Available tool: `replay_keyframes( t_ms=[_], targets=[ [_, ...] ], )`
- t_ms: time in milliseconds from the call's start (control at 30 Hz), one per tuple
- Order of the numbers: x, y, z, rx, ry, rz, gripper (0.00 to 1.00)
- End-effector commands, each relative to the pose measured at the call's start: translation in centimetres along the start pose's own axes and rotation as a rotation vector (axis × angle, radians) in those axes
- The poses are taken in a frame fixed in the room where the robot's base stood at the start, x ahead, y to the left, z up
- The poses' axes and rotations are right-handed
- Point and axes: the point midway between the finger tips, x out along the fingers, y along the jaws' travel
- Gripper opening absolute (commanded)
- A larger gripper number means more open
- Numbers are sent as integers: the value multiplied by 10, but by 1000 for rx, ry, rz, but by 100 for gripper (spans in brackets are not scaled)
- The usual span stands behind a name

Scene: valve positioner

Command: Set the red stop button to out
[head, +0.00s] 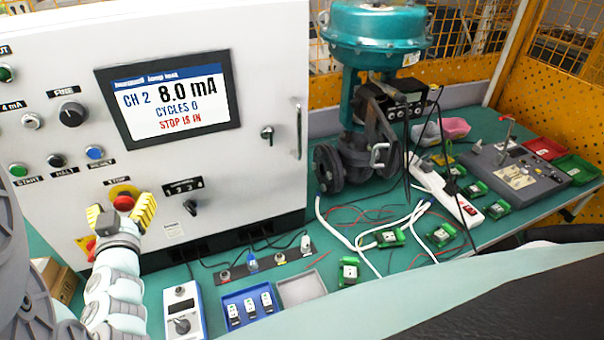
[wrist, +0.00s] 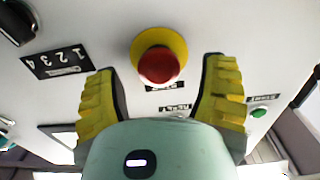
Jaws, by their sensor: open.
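The red stop button (head: 123,202) is on the front of the white control cabinet, on a yellow round collar, under a STOP label. In the wrist view the red button (wrist: 159,65) shows upper middle, with its yellow collar (wrist: 160,40) behind it. The cabinet's screen (head: 170,97) reads CH 2, 8.0 mA, CYCLES 0, STOP IS IN. My gripper (head: 122,216) is in front of the button, its yellow fingers spread to either side of it. In the wrist view my gripper (wrist: 162,88) is open and empty. No contact with the button is visible.
A selector knob (head: 190,207) marked 1 2 3 4 sits right of the button. A blue button (head: 95,152) and a green start button (head: 18,170) are above and left. A handheld meter (head: 184,312) and a blue tray (head: 250,306) stand on the green bench below.

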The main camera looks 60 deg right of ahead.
Motion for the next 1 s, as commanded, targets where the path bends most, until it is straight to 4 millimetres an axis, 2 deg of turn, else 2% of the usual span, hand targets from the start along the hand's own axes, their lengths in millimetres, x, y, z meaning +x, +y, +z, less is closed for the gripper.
replay_keyframes(
  t_ms=[500, 1000],
  targets=[
    [5, 2, 0, -1, 0, 5, 73],
    [5, 1, 0, -1, 1, 4, 21]
  ],
)
